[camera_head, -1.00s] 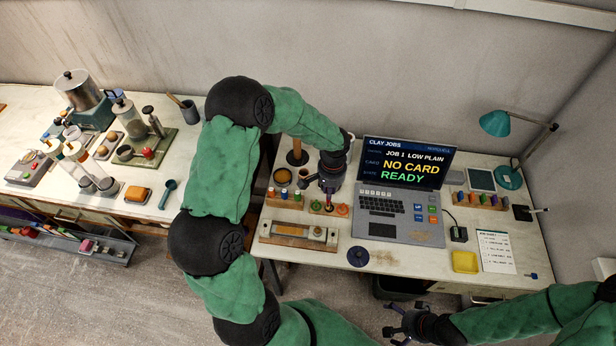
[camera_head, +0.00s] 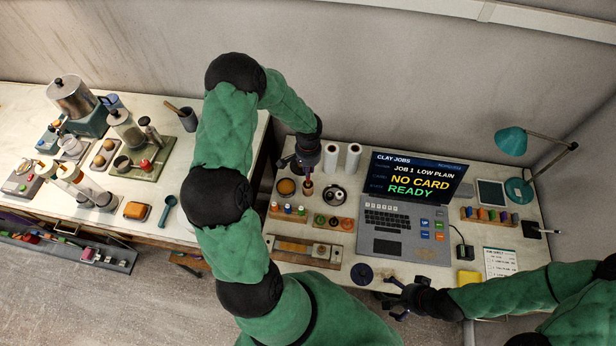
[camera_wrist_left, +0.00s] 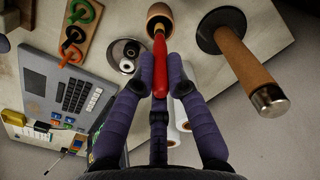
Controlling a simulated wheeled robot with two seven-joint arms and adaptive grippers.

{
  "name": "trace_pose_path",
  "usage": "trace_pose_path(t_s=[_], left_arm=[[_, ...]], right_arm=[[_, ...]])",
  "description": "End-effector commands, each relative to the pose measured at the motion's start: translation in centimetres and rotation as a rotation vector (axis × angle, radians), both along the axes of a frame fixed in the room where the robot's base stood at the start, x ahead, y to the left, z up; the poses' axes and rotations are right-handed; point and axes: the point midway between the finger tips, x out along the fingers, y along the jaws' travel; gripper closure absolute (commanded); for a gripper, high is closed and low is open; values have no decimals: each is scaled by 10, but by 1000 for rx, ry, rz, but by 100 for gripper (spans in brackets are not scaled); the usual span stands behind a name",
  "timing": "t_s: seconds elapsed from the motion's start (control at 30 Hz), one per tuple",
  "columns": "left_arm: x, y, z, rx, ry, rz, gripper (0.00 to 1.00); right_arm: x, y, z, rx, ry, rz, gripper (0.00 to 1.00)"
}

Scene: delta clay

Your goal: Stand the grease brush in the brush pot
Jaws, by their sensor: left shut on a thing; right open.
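My left gripper (camera_head: 306,170) is shut on the grease brush, whose red handle (camera_wrist_left: 160,70) shows between the fingers in the left wrist view. The brush's far end meets or overlaps the brown brush pot (camera_wrist_left: 160,14) in that view. The pot also shows just below the gripper in the head view (camera_head: 308,188). I cannot tell whether the brush end is inside the pot or above it; the bristles are hidden. My right gripper (camera_head: 394,298) is open and empty near the table's front edge.
A tall wooden post (camera_wrist_left: 245,65) stands close beside the left gripper. Two white rolls (camera_head: 332,158) stand behind. A ring rack (camera_head: 333,222) and laptop (camera_head: 403,222) are to the right.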

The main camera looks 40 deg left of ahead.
Motion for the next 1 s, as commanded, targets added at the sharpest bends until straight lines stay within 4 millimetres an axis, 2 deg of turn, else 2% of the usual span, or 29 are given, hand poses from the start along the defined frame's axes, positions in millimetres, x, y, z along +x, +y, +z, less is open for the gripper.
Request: trace_pose_path(t_s=[0.27,0.47,0.87,0.9,0.97,1.0], left_arm=[[0,0,-21,0,1,0,100],[0,0,-47,0,1,0,100],[1,0,-52,1,-1,0,100],[0,0,-52,1,-1,0,82],[0,0,-51,1,-1,0,65],[0,0,-51,1,-1,0,61]], right_arm=[[0,0,-2,0,-1,0,0],[0,0,-5,0,-1,0,0],[0,0,-9,0,-1,1,0],[0,0,-9,0,-1,0,0],[0,0,-8,0,-1,1,0],[0,0,-8,0,-1,1,0]])
